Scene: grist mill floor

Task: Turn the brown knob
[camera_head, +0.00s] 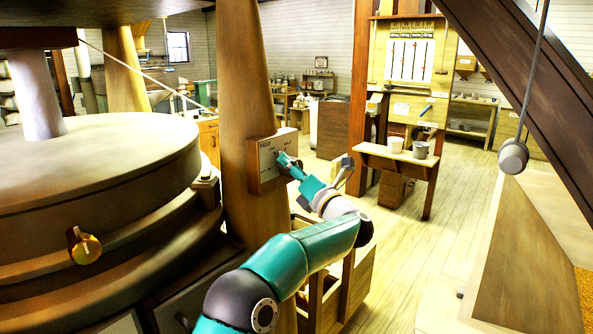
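A wooden control panel (267,152) with a pale face is fixed to the thick wooden post. My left gripper (286,160) reaches up to the right part of this panel from below. My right gripper is not in view.
The thick wooden post (247,80) rises beside the millstone casing (100,170). A small table (405,163) with two pails stands to the right. A grey pendant (513,157) hangs on a cord at the right. The plank floor (440,235) between is mostly clear.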

